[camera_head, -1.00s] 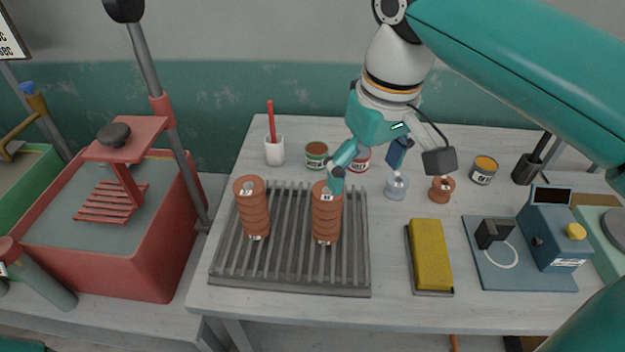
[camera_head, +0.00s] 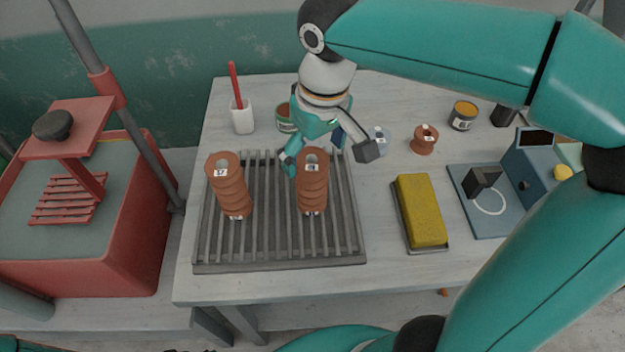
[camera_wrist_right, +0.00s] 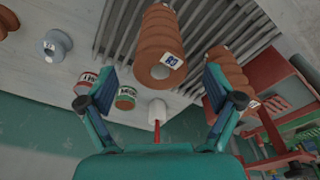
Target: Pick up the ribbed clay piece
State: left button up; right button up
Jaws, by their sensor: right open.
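Two ribbed reddish-brown clay pieces stand on a grey slatted rack. The left one (camera_head: 231,188) has a label that seems to read 17. The right one (camera_head: 312,185) has a label too small to read surely; it shows in the right wrist view (camera_wrist_right: 158,38) with the left one (camera_wrist_right: 226,68) beside it. My right gripper (camera_head: 328,155) is open and empty at the far side of the right piece, one finger toward each side. In the wrist view that piece lies between and ahead of the fingertips (camera_wrist_right: 160,79); contact is not visible. My left gripper is out of view.
The slatted rack (camera_head: 280,266) lies on a pale table. A white cup (camera_head: 242,118) with a red stick and a tin (camera_head: 286,118) stand behind. A yellow sponge (camera_head: 420,209), a small clay spool (camera_head: 424,140) and a blue device (camera_head: 545,160) are to the right.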

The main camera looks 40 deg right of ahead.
aim_at(312, 183)
jog(key=shift+w+f, duration=0.2)
jog(key=shift+f, duration=1.25)
jog(key=shift+w+f, duration=0.15)
jog(key=shift+f, duration=1.3)
jog(key=shift+c, duration=0.2)
jog(key=shift+r, duration=0.1)
grip_shut()
